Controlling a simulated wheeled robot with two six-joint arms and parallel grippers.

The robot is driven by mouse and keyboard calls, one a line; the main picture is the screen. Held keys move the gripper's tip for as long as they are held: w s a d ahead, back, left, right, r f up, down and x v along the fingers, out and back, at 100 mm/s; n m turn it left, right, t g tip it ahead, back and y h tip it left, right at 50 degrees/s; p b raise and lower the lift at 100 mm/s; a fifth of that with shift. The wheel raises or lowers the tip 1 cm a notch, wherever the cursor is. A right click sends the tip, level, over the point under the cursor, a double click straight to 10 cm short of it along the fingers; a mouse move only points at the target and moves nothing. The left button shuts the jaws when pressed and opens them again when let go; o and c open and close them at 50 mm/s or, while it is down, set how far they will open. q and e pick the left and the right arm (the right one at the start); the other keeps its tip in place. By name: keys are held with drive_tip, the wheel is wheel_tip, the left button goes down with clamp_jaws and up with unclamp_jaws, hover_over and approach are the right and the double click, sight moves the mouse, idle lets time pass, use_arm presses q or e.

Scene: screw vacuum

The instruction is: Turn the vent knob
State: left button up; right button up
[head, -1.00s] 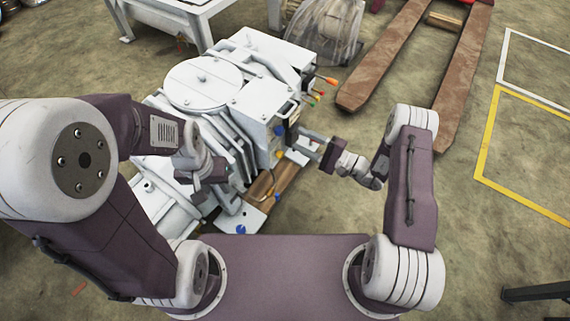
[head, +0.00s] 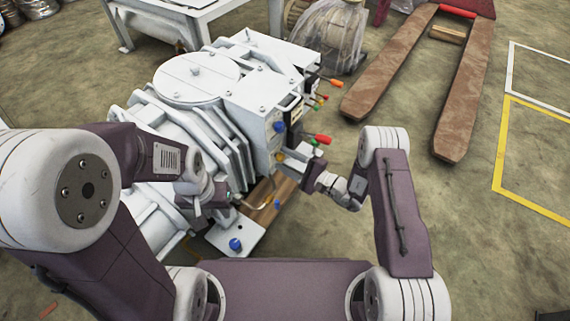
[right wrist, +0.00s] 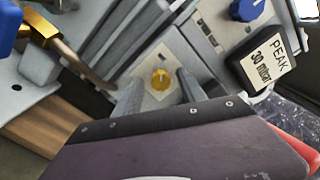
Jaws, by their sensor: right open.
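The white vacuum machine (head: 190,110) stands in front of me. On its side panel is a small yellow knob (right wrist: 160,79) on a pale plate, and it also shows in the head view (head: 281,157). I cannot read a label naming it the vent knob. My right gripper (right wrist: 158,84) is open, its two fingers pointing at the panel on either side of the yellow knob. I cannot tell whether they touch it. In the head view my right gripper (head: 297,164) is close to the panel. My left gripper (head: 210,201) hangs by the machine's near side, its jaws unclear.
A blue knob (right wrist: 246,9) and a gauge marked "PEAK 30 mbar" (right wrist: 268,58) are near the yellow knob. Another blue knob (head: 235,244) is on the low plate. A red-tipped lever (head: 322,139) sticks out rightward. A pallet jack (head: 465,100) stands at right; floor between is open.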

drive_tip(key=shift+w+a+r, duration=0.1)
drive_tip(key=shift+w+a, duration=0.05)
clamp_jaws()
drive_tip(key=m+p, duration=0.2)
drive_tip(key=m, duration=0.1)
drive_tip(key=shift+r+p, duration=0.15)
drive_tip(key=shift+p, duration=0.15)
drive_tip(key=m+p, duration=0.1)
drive_tip(key=m, duration=0.3)
drive_tip(key=shift+p, duration=0.4)
drive_tip(key=m+p, duration=0.1)
drive_tip(key=m, duration=0.3)
drive_tip(key=shift+m, duration=0.3)
drive_tip(key=shift+f+m+p, duration=0.2)
drive_tip(key=shift+m+p, duration=0.5)
drive_tip(key=shift+m, duration=1.3)
